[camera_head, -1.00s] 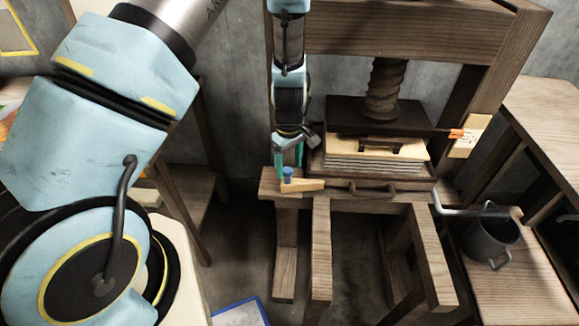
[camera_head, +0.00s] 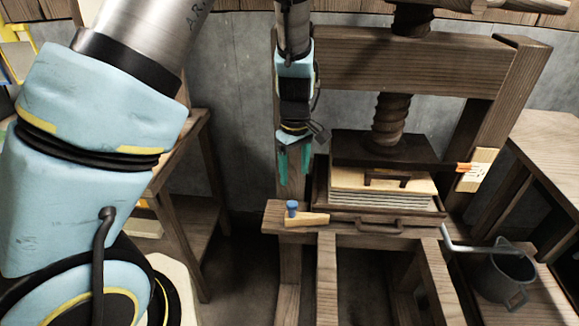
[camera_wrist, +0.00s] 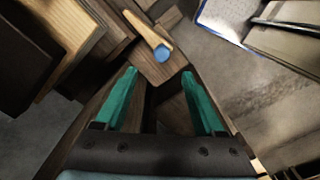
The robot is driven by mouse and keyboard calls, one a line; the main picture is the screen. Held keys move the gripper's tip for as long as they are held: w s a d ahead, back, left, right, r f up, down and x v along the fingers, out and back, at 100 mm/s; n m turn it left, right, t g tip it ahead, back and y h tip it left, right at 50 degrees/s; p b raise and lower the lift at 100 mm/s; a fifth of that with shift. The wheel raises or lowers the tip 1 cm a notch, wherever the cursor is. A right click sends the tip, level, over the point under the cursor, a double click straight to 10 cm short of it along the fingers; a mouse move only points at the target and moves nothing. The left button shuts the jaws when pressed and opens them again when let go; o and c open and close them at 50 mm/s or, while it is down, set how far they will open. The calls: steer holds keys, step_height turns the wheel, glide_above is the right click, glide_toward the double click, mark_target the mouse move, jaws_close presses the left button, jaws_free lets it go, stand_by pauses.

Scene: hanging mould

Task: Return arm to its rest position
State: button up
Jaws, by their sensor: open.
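My gripper (camera_head: 293,160) has green fingers that point down. It is open and empty, held above the left end of the wooden press's bed. In the wrist view my gripper (camera_wrist: 162,103) shows both fingers spread apart with nothing between them. My arm comes in from the left and reaches down to the press. A wooden wedge with a blue knob (camera_head: 292,208) lies on the bed's left end, below the fingertips and apart from them. The blue knob also shows in the wrist view (camera_wrist: 161,53), beyond the fingers.
The wooden press (camera_head: 395,68) stands behind and right of my gripper, with a screw (camera_head: 391,120) over a stack of sheets and a board (camera_head: 385,183). A grey watering can (camera_head: 503,275) stands at the right. A wooden shelf (camera_head: 180,185) stands at the left.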

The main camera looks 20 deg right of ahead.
steer(key=w+a+r+m, duration=0.1)
steer(key=w+a+r, duration=0.15)
steer(key=a, duration=0.45)
steer(key=w+a+r, duration=0.1)
steer(key=a+r, duration=0.3)
steer(key=a, duration=0.3)
steer(key=s+a+r+m, duration=0.1)
steer(key=s+a+r, duration=0.1)
steer(key=a, duration=0.6)
steer(key=s+a+r+m+t, duration=0.1)
steer(key=a+r, duration=0.3)
steer(key=a, duration=0.5)
steer(key=shift+s+a+m+t, duration=0.25)
steer(key=shift+s+m+t, duration=0.05)
steer(key=shift+s+m, duration=0.4)
steer(key=shift+w, duration=0.1)
steer(key=shift+c, duration=0.2)
